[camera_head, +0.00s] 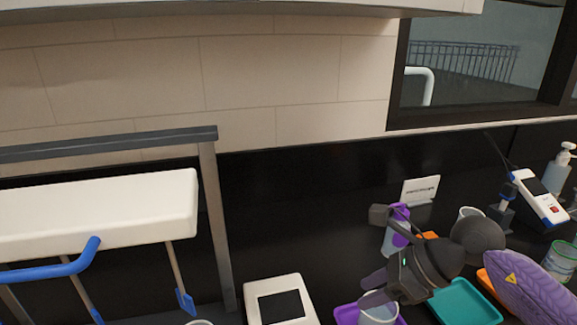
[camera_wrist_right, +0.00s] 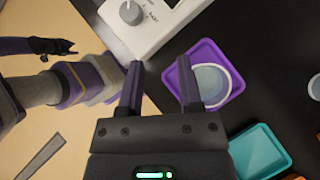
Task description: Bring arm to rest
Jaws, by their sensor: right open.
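My right gripper (camera_head: 374,280) is above the purple tray (camera_head: 345,314) at the front right of the counter. It also shows in the right wrist view (camera_wrist_right: 160,68), with its two fingers apart and nothing between them. A clear cup (camera_head: 378,312) stands on the purple tray, below the gripper. In the wrist view the cup (camera_wrist_right: 212,82) sits beside the right-hand finger, which overlaps the purple tray (camera_wrist_right: 205,48) in the picture. A dark claw-like shape at the left of the wrist view may be my left gripper (camera_wrist_right: 68,46); its jaws are too small to read.
A white device (camera_head: 280,299) with a dark screen stands left of the purple tray. A teal tray (camera_head: 465,303) lies to the right. A soap bottle (camera_head: 558,168) and handheld meter (camera_head: 540,195) are at right.

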